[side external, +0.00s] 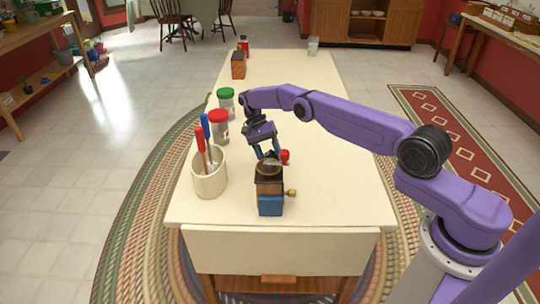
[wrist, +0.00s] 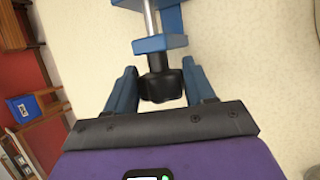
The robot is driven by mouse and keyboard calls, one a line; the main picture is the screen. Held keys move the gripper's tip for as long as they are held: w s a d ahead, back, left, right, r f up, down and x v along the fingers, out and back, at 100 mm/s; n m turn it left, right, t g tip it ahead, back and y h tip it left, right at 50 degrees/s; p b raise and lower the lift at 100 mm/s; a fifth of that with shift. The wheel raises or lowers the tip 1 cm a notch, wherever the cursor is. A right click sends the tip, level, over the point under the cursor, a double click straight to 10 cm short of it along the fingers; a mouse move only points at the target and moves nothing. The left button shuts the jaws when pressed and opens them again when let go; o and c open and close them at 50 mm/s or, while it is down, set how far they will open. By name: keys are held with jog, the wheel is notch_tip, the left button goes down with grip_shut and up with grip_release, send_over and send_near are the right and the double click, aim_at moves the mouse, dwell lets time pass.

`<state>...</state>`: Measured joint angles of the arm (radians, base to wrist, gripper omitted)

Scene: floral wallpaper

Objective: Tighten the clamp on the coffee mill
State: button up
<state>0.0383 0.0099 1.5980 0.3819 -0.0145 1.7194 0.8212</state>
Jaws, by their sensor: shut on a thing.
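The coffee mill (side external: 268,187) stands upright near the front end of the cream table. It has a dark top, a wooden body and a blue part low on its front. A red knob (side external: 285,157) shows at its top and a brass knob on its right side. In the wrist view, a blue clamp (wrist: 160,44) has a metal screw (wrist: 150,18) ending in a black knob (wrist: 161,84). My gripper (side external: 267,153) is just behind the mill's top. In the wrist view its blue fingers are shut on the black knob, one on each side. The mill partly hides the fingertips in the side view.
Left of the mill stands a cream crock (side external: 209,178) with red- and blue-handled tools. Behind it are a red-lidded jar (side external: 220,127) and a green-lidded jar (side external: 226,101). A wooden block (side external: 238,65) stands farther back. The table's right side is clear beneath my arm.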

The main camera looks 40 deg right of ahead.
aim_at(270, 152)
jog(key=shift+d+f, duration=0.1)
dwell(0.6)
jog(key=o, duration=1)
jog(key=shift+o, duration=0.2)
jog(key=shift+r, duration=0.2)
jog(key=shift+r, duration=1.55)
jog(key=s+r, duration=0.9)
jog(key=s, duration=0.5)
jog(key=shift+a+r, duration=0.3)
jog(key=shift+a, duration=0.1)
